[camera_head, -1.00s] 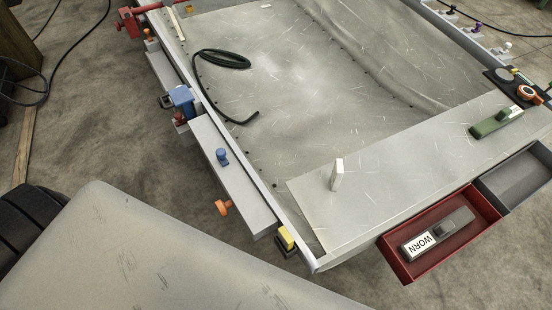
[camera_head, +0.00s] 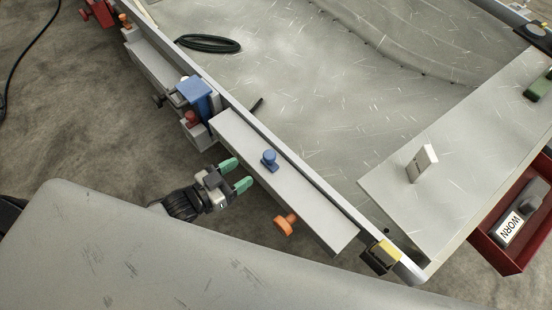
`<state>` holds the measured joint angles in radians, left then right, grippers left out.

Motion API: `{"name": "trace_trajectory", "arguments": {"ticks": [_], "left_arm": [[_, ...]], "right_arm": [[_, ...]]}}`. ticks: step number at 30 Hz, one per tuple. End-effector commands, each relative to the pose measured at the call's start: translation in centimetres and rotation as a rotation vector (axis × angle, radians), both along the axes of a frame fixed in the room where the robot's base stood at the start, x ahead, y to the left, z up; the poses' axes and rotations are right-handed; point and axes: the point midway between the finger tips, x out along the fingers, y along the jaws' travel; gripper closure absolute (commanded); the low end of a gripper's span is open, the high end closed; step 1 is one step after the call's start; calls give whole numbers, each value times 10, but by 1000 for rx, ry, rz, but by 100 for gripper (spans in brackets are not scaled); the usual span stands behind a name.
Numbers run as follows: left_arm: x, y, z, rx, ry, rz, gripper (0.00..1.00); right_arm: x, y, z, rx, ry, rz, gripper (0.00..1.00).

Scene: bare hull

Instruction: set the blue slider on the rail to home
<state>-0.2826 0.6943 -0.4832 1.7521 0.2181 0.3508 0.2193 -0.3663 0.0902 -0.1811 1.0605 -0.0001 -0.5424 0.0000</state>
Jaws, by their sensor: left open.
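My left gripper (camera_head: 236,175) has green fingertips and is open and empty. It is just left of the blue slider, at the rail's outer side, pointing towards the knob without touching it. No home mark can be made out on the rail. My right gripper is not in view.
An orange knob (camera_head: 287,223) sticks out of the rail's outer side. A blue block (camera_head: 196,97) and a red knob (camera_head: 192,118) are beyond the rail's upper left end. A yellow-and-black block (camera_head: 381,255) is on the hull edge. A white upright block (camera_head: 421,163) stands right.

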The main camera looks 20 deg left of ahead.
Motion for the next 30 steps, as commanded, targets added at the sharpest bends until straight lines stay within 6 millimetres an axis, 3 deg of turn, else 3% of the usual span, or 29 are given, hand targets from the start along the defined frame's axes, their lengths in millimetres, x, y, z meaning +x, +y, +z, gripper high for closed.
{"name": "trace_trajectory", "arguments": {"ticks": [6,21,30], "left_arm": [[5,-18,21,-49,-47,-49,42],[72,-70,20,-46,-45,-47,42],[81,-77,19,-43,-41,-47,42]], "right_arm": [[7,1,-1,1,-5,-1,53],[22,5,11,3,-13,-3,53],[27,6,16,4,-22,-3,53]]}}
